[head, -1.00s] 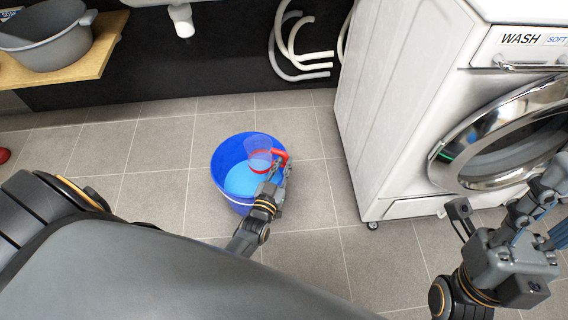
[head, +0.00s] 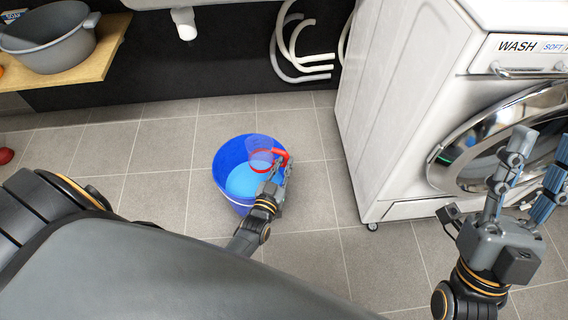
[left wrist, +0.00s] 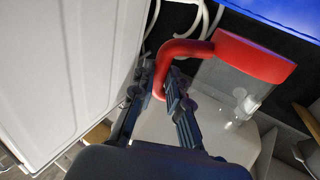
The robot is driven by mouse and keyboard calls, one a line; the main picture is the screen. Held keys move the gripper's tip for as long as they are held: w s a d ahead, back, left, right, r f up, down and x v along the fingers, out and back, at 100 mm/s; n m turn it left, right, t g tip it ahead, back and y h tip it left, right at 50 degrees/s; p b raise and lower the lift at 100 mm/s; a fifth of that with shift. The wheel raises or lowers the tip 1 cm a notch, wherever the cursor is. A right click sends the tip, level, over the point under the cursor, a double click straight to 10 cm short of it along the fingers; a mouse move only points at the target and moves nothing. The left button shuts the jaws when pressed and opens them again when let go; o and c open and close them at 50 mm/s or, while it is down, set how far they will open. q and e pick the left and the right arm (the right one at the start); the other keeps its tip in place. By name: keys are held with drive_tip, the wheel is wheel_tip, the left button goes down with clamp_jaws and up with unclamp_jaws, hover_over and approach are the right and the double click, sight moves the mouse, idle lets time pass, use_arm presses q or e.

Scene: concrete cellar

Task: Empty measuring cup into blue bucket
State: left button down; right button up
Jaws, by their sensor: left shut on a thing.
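The blue bucket (head: 229,195) stands on the floor tiles with light blue liquid showing inside. The clear measuring cup (head: 259,145), with a red band and red handle, shows over the bucket's opening. I cannot tell its exact tilt or whether it holds anything. My left gripper (head: 277,178) is shut on the red handle at the bucket's right side. The left wrist view shows the red handle (left wrist: 186,48) between the fingers of the left gripper (left wrist: 166,98). My right gripper (head: 527,185) is open and empty in front of the washing machine.
The white washing machine (head: 400,110) stands right of the bucket. A grey tub (head: 52,45) sits on a wooden shelf (head: 75,70) at upper left. Pale hoses (head: 298,72) hang by the dark wall.

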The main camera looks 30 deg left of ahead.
drive_tip(key=w+f+g+h+p, duration=0.2)
drive_tip(key=w+f+g, duration=0.4)
drive_tip(key=w+f, duration=0.1)
drive_tip(key=shift+a+f+g, duration=0.3)
drive_tip(key=shift+f, duration=0.2)
